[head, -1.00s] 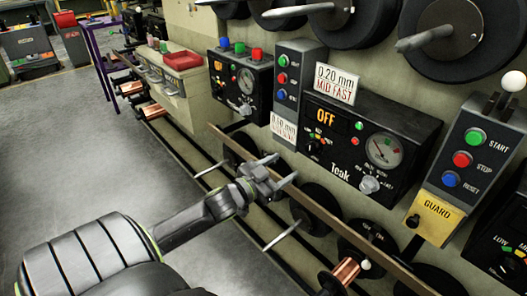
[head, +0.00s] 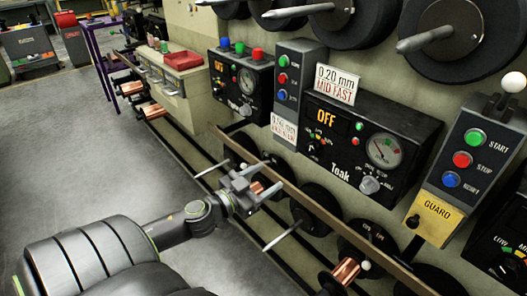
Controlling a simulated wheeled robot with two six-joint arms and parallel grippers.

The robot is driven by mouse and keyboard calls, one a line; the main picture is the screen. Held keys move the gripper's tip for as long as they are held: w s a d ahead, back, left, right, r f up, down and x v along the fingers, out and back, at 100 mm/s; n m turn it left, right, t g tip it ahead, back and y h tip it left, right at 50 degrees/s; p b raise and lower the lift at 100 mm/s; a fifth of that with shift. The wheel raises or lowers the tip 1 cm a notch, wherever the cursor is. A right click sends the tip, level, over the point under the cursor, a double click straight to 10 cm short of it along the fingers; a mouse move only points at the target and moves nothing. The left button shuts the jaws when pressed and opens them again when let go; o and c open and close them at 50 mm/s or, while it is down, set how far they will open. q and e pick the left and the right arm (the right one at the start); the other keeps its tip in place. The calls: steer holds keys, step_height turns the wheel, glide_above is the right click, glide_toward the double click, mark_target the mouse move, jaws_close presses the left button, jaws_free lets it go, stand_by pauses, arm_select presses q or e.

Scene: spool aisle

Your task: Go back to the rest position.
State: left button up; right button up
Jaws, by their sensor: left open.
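My left gripper (head: 262,181) is open in the middle of the head view, in front of the wooden rail (head: 315,203) and the lower row of spindles. A copper spool (head: 257,188) shows between and behind its fingers, partly hidden by them. I cannot tell whether the fingers touch it. My left arm comes in from the lower left over the grey floor. My right gripper is not in view.
A black control box reading OFF (head: 365,145) and a button panel with a yellow guard (head: 440,219) are on the wall at right. Dark reels (head: 465,40) hang above. Another copper spool (head: 346,270) sits below. The floor at left (head: 80,150) is clear.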

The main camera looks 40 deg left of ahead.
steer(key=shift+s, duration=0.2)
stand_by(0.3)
